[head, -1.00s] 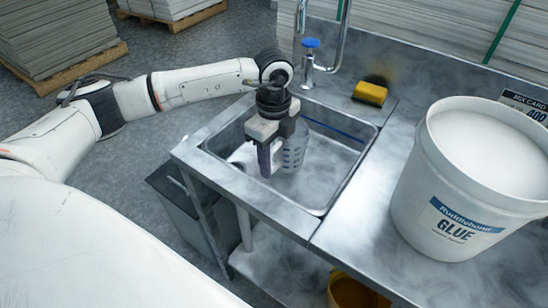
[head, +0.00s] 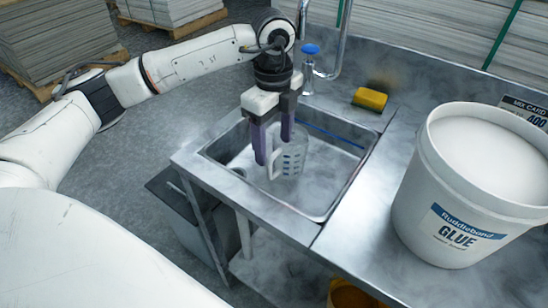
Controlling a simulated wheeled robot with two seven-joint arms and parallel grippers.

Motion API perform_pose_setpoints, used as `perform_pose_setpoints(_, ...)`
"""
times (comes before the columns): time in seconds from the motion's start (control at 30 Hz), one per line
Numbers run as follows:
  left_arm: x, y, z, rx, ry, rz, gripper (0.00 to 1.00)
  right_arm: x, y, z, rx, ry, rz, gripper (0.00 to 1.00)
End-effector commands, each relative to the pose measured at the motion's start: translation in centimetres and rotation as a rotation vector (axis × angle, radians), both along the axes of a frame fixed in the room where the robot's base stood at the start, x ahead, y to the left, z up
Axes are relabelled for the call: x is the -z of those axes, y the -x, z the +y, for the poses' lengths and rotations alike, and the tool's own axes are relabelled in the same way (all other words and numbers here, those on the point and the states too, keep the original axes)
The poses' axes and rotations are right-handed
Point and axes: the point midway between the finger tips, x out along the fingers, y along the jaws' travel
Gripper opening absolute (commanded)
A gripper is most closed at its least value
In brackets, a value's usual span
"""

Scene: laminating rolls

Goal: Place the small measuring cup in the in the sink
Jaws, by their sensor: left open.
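The small measuring cup (head: 292,158) is a clear cup with dark markings and a pale handle on its left side. It stands in the metal sink (head: 335,183), in the left-middle part of the basin. My left gripper (head: 269,160) is open over the sink, with its purple fingers pointing down at the cup's handle side. The fingers partly cover the cup; I cannot tell whether they touch it. My right gripper is not in view.
A large white glue bucket (head: 470,190) stands on the counter at right. A yellow sponge (head: 370,99) lies behind the sink, right of the blue-handled faucet (head: 310,60). A yellow bucket (head: 352,293) is below the counter.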

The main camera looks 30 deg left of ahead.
Motion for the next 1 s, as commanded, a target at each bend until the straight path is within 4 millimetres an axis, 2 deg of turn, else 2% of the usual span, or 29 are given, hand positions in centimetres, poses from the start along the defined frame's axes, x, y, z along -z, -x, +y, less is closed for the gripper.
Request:
perform_pose_setpoints(0.1,-2.2,0.0,-0.1,0.002,0.001,-0.003,0.61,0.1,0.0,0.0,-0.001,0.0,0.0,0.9)
perform_pose_setpoints(0.3,-4.2,0.0,0.0,0.001,0.001,0.0,0.61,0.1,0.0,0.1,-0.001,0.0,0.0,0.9)
perform_pose_setpoints(1.0,-4.4,0.0,-0.1,0.001,0.001,0.0,0.61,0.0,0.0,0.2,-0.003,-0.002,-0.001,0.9)
